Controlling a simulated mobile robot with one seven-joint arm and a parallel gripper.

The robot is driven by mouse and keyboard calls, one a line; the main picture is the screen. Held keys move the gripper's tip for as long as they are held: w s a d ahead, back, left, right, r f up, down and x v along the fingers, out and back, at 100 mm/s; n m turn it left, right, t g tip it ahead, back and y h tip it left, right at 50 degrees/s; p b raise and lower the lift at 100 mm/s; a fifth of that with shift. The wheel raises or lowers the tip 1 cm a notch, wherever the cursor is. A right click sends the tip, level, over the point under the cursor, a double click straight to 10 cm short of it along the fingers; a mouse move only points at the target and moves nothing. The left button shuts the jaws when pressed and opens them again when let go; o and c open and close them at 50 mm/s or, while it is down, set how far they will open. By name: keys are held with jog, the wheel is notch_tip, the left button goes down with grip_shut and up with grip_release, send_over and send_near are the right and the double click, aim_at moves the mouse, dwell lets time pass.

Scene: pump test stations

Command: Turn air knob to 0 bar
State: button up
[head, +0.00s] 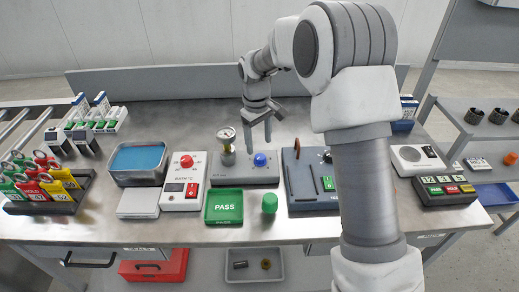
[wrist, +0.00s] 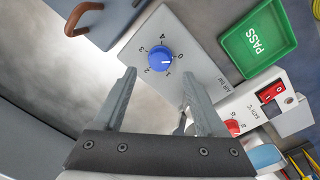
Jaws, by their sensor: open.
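The blue air knob (head: 260,160) sits on a grey panel (head: 235,174) in the head view, beside a round gauge (head: 226,138). In the wrist view the blue knob (wrist: 160,58) is ringed by a printed scale from 0 to 4. A small white mark shows on its lower right side, near the 0 and 1; its exact reading is hard to tell. My gripper (head: 259,145) hangs above the panel, pointing down. In the wrist view its two fingers (wrist: 158,76) are spread and empty, with the knob beyond and between their tips, apart from them.
A green PASS tray (head: 224,206) and a green cylinder (head: 269,203) stand in front of the panel. A bath unit with a red knob (head: 187,161) is on the left. A dark unit with a brown handle (head: 297,148) is close on the right.

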aim_at(258, 158)
notch_tip(258, 158, up, 12)
jog(key=p, duration=0.1)
jog(key=shift+s+a, duration=0.2)
jog(key=shift+a, duration=0.05)
